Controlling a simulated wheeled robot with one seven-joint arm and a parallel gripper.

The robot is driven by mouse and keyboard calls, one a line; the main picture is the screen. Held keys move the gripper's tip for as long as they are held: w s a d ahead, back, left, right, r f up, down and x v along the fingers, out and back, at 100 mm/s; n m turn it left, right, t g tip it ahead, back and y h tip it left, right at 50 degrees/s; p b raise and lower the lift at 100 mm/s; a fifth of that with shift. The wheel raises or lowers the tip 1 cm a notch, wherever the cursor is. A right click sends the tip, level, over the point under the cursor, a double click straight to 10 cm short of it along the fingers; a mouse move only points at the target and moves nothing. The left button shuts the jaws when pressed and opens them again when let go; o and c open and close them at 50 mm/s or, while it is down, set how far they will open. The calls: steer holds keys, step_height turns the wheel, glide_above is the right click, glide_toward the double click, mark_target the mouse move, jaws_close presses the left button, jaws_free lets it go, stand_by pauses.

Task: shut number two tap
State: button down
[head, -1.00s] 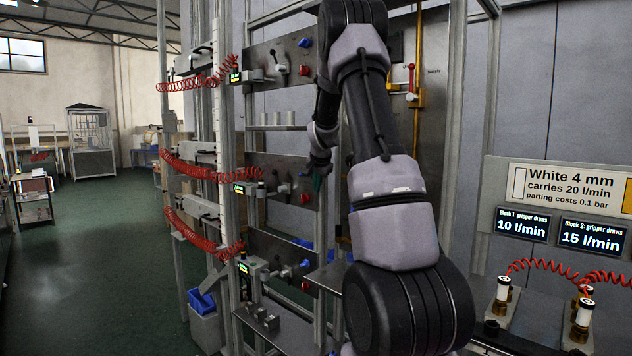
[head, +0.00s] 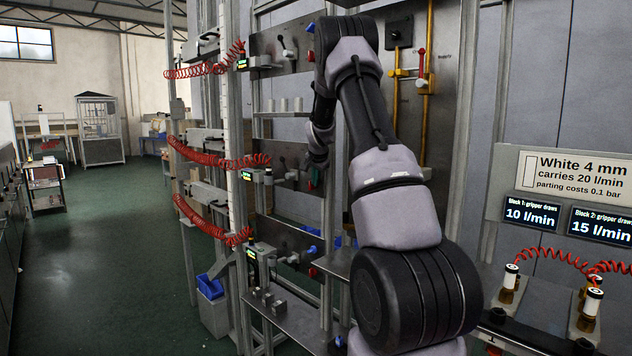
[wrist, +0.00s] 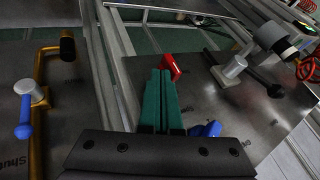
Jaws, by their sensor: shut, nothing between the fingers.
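My gripper shows in the wrist view (wrist: 160,100) with its green fingers together and empty. Just beyond the fingertips is a red knob (wrist: 173,66), and a blue knob (wrist: 207,130) sits beside the fingers on a metal panel. At left in the wrist view is a brass pipe (wrist: 40,75) with a blue lever tap (wrist: 23,117). In the head view a red lever tap (head: 421,60) sits on brass pipework behind my arm. I cannot read a number on any tap. In the head view my gripper (head: 317,178) is small and dark beside the middle panel.
A frame holds stacked panels; the lower one has a blue knob (head: 313,251). Red coiled hoses (head: 212,154) hang at left. A shelf (head: 340,263) juts out below my arm. A bench with hose fittings (head: 509,283) stands at right.

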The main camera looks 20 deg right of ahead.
mark_target(306, 174)
steer(key=shift+w+a+r, duration=0.2)
steer(key=shift+w+r, duration=0.15)
steer(key=shift+w, duration=0.05)
stand_by(0.5)
steer(key=shift+w+a+r, duration=0.15)
steer(key=shift+w+a, duration=0.05)
steer(key=shift+w, duration=0.4)
steer(key=shift+w+a+r, duration=0.15)
steer(key=shift+w+a, duration=0.05)
steer(key=shift+w, duration=0.4)
steer(key=shift+w+a, duration=0.2)
steer(key=shift+w, duration=0.3)
steer(key=shift+w+f, duration=0.2)
steer(key=shift+w, duration=0.05)
steer(key=v, duration=1)
steer(key=shift+s+r, duration=0.25)
steer(key=shift+r, duration=0.05)
steer(key=shift+a+r, duration=0.1)
steer(key=shift+a, duration=0.05)
